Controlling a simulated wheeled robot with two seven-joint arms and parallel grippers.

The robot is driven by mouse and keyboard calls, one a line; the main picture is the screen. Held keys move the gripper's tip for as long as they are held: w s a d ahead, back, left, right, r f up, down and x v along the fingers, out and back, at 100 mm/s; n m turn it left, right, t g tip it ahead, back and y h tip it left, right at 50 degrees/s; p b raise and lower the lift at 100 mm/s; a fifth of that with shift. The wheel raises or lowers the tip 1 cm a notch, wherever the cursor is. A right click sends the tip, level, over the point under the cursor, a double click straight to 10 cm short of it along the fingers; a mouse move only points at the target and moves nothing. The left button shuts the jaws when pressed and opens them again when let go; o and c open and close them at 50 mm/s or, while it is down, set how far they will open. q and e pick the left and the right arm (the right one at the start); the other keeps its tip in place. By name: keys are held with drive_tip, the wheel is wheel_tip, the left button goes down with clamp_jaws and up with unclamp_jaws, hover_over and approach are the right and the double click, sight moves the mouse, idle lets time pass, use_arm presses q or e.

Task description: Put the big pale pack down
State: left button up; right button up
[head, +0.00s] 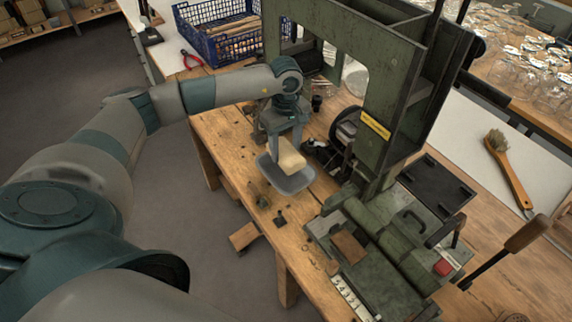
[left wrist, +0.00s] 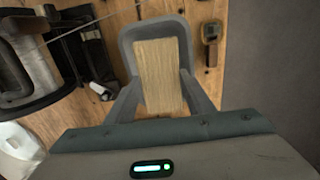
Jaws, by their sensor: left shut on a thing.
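The big pale pack (head: 291,157) is a cream-coloured block of bristle. In the left wrist view the pack (left wrist: 162,75) shows fine straight fibres between the two fingers. My left gripper (head: 284,147) is shut on it and points down over the workbench. A grey shallow tray (head: 291,183) is directly below and around the pack in the head view. In the left wrist view the tray's rim (left wrist: 128,40) frames the pack's far end. I cannot tell whether the pack touches the tray floor. My right gripper is not in view.
A green tufting machine (head: 400,90) stands close to the right of the tray. A blue crate (head: 215,45) is at the back, with red pliers (head: 191,60) beside it. A brush (head: 508,170) lies at the right. Small dark parts (head: 280,218) lie near the bench's front edge.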

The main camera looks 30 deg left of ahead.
sight(286, 151)
use_arm(q)
wheel_tip(286, 151, down, 3)
drive_tip(key=shift+f+p, duration=0.1)
drive_tip(key=shift+p, duration=0.35)
drive_tip(key=shift+f, duration=0.1)
drive_tip(key=shift+f, duration=0.15)
drive_tip(key=shift+f+p, duration=0.3)
drive_tip(key=shift+f, duration=0.05)
drive_tip(key=shift+f+p, duration=0.4)
drive_tip(key=shift+f, duration=1)
